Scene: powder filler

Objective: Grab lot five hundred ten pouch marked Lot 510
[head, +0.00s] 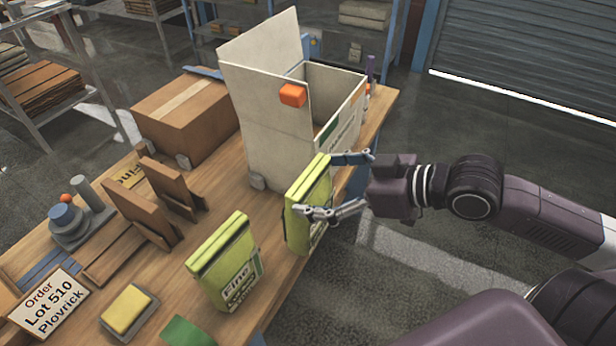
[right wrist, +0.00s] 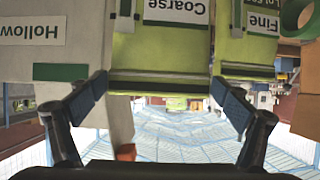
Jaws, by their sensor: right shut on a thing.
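My right gripper (head: 320,184) is shut on a lime-green pouch (head: 302,222) at the table's right edge, one finger on each side. In the right wrist view the held pouch (right wrist: 158,50) carries a white label reading "Coarse"; its lot number is not readable. A second lime-green pouch (head: 224,262) stands upright on the table to the left, labelled "Fine". It also shows in the right wrist view (right wrist: 240,50), with a label starting "Lot 5" partly cut off. An order card (head: 48,304) reads "Order Lot 510 Plovrick". My left gripper is not in view.
A tall pale open box (head: 275,150) with an orange block (head: 293,95) stands just behind the held pouch. A cardboard carton (head: 185,118), wooden stands (head: 145,210) and a yellow sponge-like block (head: 126,308) occupy the table. Open floor lies right of the table.

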